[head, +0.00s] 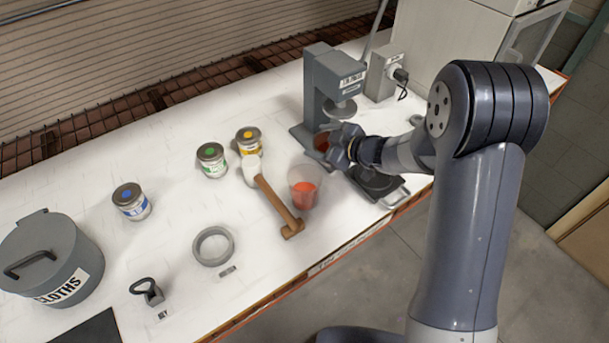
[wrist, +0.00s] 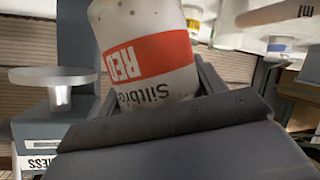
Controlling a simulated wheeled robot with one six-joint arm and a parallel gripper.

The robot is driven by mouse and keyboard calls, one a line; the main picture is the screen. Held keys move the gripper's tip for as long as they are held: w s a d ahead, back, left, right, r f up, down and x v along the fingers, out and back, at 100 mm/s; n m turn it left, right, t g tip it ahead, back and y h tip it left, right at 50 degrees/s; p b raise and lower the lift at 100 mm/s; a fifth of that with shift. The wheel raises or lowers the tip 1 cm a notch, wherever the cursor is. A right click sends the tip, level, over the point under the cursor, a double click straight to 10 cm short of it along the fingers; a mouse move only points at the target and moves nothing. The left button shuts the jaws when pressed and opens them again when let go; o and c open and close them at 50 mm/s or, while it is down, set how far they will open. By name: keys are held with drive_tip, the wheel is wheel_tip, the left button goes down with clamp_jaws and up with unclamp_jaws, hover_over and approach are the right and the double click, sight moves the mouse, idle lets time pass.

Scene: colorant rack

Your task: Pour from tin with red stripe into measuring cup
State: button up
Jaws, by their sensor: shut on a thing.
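The tin with the red stripe (wrist: 155,62) fills the middle of the wrist view, its label reading RED upside down. My gripper (wrist: 205,80) is shut on it. In the head view my gripper (head: 340,148) is beside the grey press, and only a small reddish part of the tin (head: 322,142) shows past it. The measuring cup (head: 304,188) stands upright on the bench, below and left of my gripper, with orange-red liquid in it. I see no stream between tin and cup.
A mallet (head: 277,205) lies just left of the cup. Tins with green (head: 212,160), yellow (head: 248,140) and blue (head: 131,201) marks stand further left. The grey press (head: 335,85) stands behind my gripper; a black-topped scale-like device (head: 375,182) sits below it. A grey ring (head: 213,246) lies in front.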

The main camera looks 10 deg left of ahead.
sight(326, 142)
drive_tip(key=w+f+m, duration=0.1)
drive_tip(key=w+d+f+g, duration=0.1)
drive_tip(key=shift+f+m+y, duration=0.4)
drive_tip(key=shift+w+d+f+m+g, duration=0.15)
drive_tip(key=shift+w+d+m+g, duration=0.1)
drive_tip(key=shift+w+m+g, duration=0.3)
drive_tip(key=shift+y, duration=0.3)
drive_tip(key=shift+r, duration=2.55)
drive_tip(key=shift+w, duration=0.1)
